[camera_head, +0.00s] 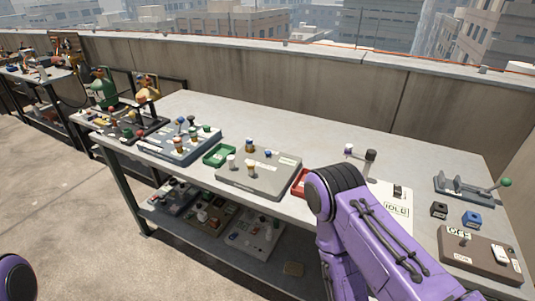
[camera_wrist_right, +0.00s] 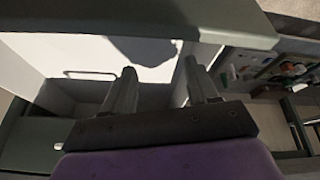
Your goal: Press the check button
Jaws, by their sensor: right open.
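No control is readable as the check button. Candidates at the bench's right side are a small black box (camera_head: 439,210), a blue box (camera_head: 471,220) and a brown box (camera_head: 480,255) with an OFF sign and a white switch. A white sheet marked IDLE (camera_head: 397,210) carries a small black switch. My right gripper (camera_wrist_right: 163,82) is open and empty in the right wrist view, its two fingers apart, with a pale surface and a dark shadow beyond. In the head view my purple right arm covers the front of the bench and its gripper is hidden. My left gripper is out of view.
The grey workbench (camera_head: 300,134) holds a grey panel (camera_head: 262,180), a green tray (camera_head: 220,155), a blue-grey panel (camera_head: 180,155) with several knobs, and a green-knobbed lever unit (camera_head: 463,188). A lower shelf (camera_head: 265,259) holds more panels. A concrete wall (camera_head: 300,90) stands behind.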

